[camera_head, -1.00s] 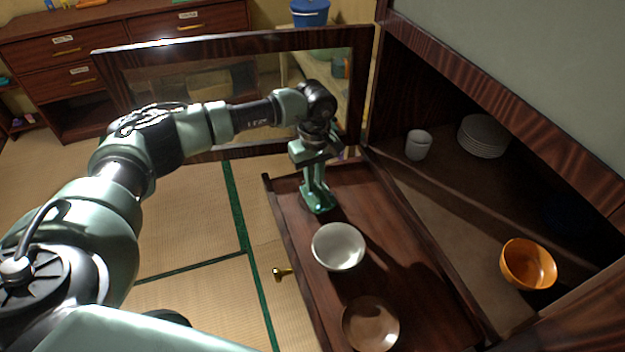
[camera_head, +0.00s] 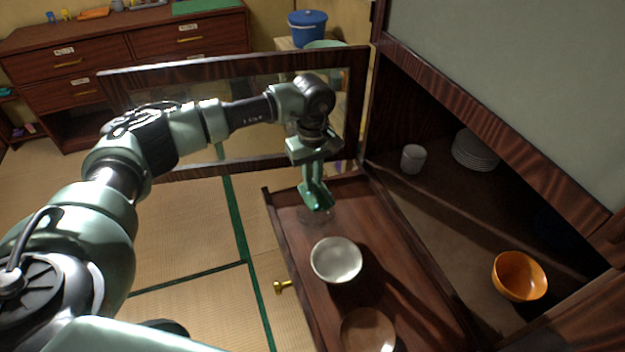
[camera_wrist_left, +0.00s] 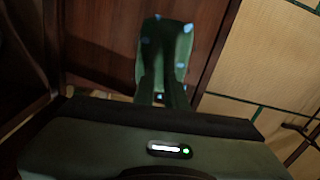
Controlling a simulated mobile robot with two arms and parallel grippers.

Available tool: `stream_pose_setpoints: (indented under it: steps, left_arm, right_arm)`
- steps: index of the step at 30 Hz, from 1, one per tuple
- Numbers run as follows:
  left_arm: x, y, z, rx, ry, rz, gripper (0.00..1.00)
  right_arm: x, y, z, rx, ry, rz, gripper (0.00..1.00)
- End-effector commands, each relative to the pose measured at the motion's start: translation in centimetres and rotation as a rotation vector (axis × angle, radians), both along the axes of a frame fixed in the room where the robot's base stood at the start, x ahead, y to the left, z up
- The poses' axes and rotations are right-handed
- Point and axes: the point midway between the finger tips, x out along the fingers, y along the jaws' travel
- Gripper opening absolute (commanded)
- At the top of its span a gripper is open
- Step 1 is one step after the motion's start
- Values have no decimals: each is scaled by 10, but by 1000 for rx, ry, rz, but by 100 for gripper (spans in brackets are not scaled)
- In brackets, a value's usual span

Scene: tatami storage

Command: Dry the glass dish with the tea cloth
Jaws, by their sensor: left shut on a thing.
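My left gripper (camera_head: 313,190) points down over the far end of the dark wooden tray-like surface. It is shut on a green folded piece that looks like the tea cloth (camera_head: 318,201); the piece also shows in the left wrist view (camera_wrist_left: 165,55). Pale blue spots show on and around the green piece in the wrist view. I cannot tell whether cloth and dish touch. My right gripper is not in view.
The cupboard at right holds a white cup (camera_head: 413,159), stacked plates (camera_head: 474,150) and an orange bowl (camera_head: 520,276). A glass-paned door (camera_head: 240,100) stands behind my arm.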

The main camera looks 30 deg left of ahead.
Motion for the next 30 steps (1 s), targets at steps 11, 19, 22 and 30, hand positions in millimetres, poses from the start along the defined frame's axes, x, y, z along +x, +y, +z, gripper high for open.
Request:
stream_pose_setpoints:
  steps: [11, 19, 22, 30]
  left_arm:
    - [0, 0, 5, 0, 0, 0, 0]
    - [0, 0, 29, 0, 0, 0, 0]
    - [0, 0, 31, -1, 1, 1, 0]
    - [0, 0, 30, -1, 1, 1, 0]
  right_arm:
    - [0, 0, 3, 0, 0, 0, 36]
    - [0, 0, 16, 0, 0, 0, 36]
    - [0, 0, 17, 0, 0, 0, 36]
    - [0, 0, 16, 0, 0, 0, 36]
